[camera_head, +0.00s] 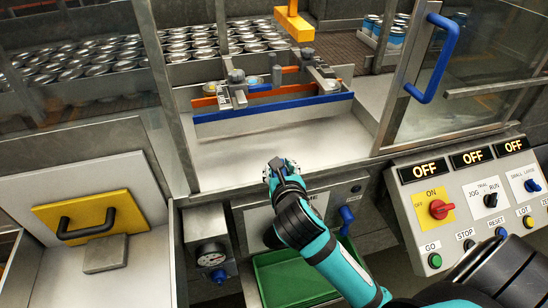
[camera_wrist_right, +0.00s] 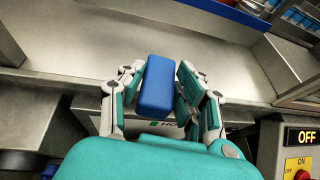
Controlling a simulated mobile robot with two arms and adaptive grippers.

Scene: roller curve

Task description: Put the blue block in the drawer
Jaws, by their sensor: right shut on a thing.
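The blue block (camera_wrist_right: 157,88) is between the fingers of my right gripper (camera_wrist_right: 160,85) in the right wrist view. The fingers are shut on its two sides, and its top end sticks up clear of them. In the head view my right gripper (camera_head: 280,166) is at the front edge of the grey ledge, above the cabinet front. I cannot make out the block there. A green open tray (camera_head: 290,275) shows under the cabinet front, partly behind my right arm; I cannot tell whether it is the drawer. My left gripper is not in view.
The grey ledge (camera_head: 235,165) is bare near my gripper, with a blue rail (camera_head: 270,107) behind it. At the right is a control panel (camera_head: 440,195) with OFF displays. At the left is a yellow plate (camera_head: 92,218) with a black handle. Glass doors flank the opening.

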